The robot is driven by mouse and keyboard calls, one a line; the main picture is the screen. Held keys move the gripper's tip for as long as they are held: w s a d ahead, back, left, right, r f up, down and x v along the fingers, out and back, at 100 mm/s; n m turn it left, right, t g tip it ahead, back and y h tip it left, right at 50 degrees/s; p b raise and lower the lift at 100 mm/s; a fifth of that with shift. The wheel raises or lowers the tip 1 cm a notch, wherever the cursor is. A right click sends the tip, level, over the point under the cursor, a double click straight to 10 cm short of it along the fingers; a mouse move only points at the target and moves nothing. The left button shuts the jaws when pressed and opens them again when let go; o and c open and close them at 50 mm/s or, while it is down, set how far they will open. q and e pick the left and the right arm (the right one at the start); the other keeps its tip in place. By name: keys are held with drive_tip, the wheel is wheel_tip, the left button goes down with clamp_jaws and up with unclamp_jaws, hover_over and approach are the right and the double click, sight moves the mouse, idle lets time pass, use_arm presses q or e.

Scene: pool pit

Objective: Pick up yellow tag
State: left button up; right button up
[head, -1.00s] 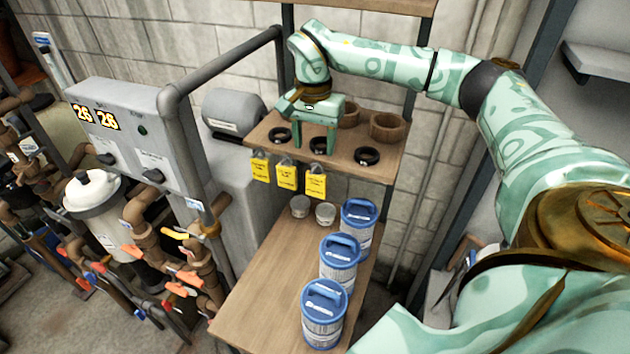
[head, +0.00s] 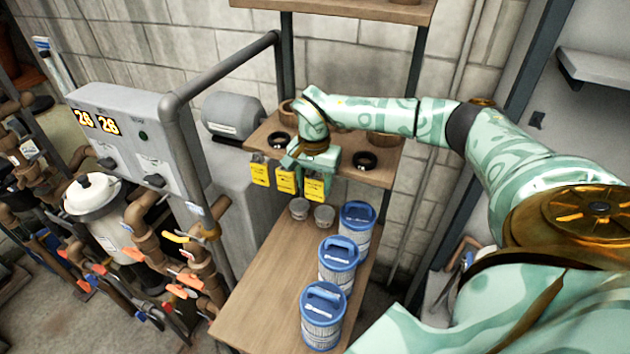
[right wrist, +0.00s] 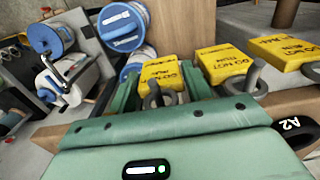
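Three yellow tags hang in a row from the front edge of a wooden shelf: a left tag (head: 260,173), a middle tag (head: 286,182) and a right tag (head: 314,190). My right gripper (head: 311,180) is low at the shelf edge, around the right tag. In the right wrist view, the open green fingers (right wrist: 160,92) stand on either side of that tag (right wrist: 160,72) and its grey shackle, with gaps visible. The middle tag (right wrist: 222,62) and left tag (right wrist: 282,50) lie to the right, outside the fingers. My left gripper is not in view.
Black rings (head: 364,161) and brown cups lie on the shelf (head: 378,176) close to the gripper. Below, a wooden table (head: 265,290) holds blue-lidded canisters (head: 338,260) and two small grey tins (head: 299,208). Pipes and a grey control box (head: 145,130) stand left.

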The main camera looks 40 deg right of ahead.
drive_tip(key=c, duration=0.5)
drive_tip(key=shift+r+b, duration=0.2)
drive_tip(key=shift+b, duration=0.1)
drive_tip(key=shift+a+r, duration=0.1)
drive_tip(key=shift+a, duration=0.05)
drive_tip(key=s+a+b, duration=0.2)
drive_tip(key=s+a, duration=0.2)
drive_tip(key=a, duration=0.3)
drive_tip(key=s+a+b, duration=0.2)
drive_tip(key=s+a, duration=0.2)
drive_tip(key=a, duration=0.4)
drive_tip(key=shift+a, duration=0.3)
